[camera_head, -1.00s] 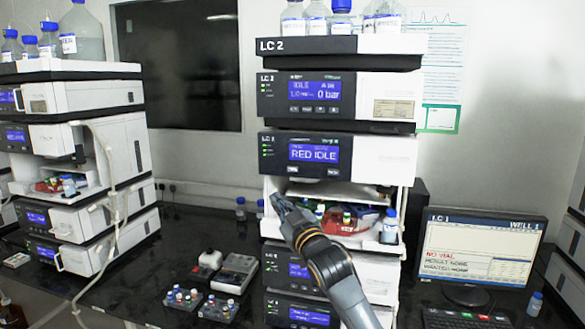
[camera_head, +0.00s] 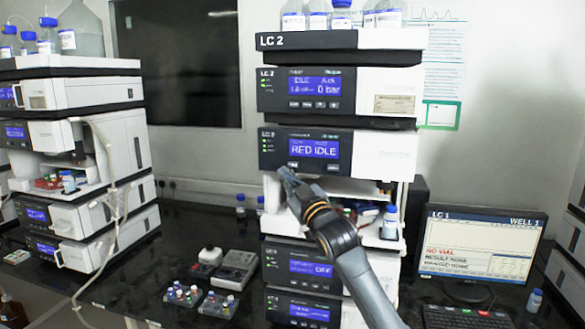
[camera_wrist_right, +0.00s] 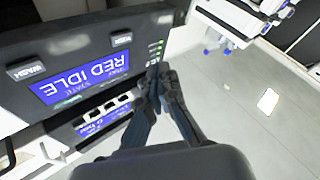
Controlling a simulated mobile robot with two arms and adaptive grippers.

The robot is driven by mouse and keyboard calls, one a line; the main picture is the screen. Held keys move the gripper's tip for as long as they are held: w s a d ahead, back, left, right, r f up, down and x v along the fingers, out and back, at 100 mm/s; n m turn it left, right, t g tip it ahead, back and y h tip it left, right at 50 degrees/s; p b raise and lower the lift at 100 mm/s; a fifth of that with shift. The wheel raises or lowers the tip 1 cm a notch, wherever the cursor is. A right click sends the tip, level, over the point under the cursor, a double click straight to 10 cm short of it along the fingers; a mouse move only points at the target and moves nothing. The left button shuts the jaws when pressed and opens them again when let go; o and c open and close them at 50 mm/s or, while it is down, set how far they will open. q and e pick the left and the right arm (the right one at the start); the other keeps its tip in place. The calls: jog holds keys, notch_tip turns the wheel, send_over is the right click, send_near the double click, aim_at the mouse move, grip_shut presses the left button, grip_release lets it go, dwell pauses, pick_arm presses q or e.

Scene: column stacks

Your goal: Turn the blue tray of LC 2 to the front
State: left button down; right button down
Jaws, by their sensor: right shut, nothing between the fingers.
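The LC 2 stack (camera_head: 340,40) stands in the middle of the head view. Its sampler module (camera_head: 385,153) has a blue display (camera_head: 313,149) reading "RED IDLE", with two small buttons beneath it. The display shows upside down in the right wrist view (camera_wrist_right: 85,78), with a "WASH" button (camera_wrist_right: 27,70) and a second button (camera_wrist_right: 121,40). My right gripper (camera_head: 284,174) is shut and empty, close below the panel's left part. In the wrist view its fingertips (camera_wrist_right: 163,72) are near the green lights; contact cannot be told. My arm covers much of the open bay; the blue tray cannot be made out. My left gripper is not in view.
A blue-capped bottle (camera_head: 390,222) stands at the bay's right edge. Vial racks (camera_head: 184,295) and a small grey device (camera_head: 233,272) sit on the dark bench to the left. A monitor (camera_head: 482,243) reading "NO VIAL" stands right. Another stack (camera_head: 100,93) stands left.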

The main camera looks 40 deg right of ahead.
aim_at(293, 165)
jog(key=shift+w+d, duration=1.45)
jog(key=shift+d, duration=0.3)
jog(key=shift+w+d+p, duration=0.3)
jog(key=shift+p, duration=0.1)
jog(key=shift+w+d+r, duration=0.1)
jog(key=shift+w+d, duration=0.15)
jog(key=shift+d, duration=0.1)
dwell(0.8)
jog(key=shift+a, duration=0.15)
jog(key=shift+s+a, duration=0.5)
jog(key=shift+s, duration=0.05)
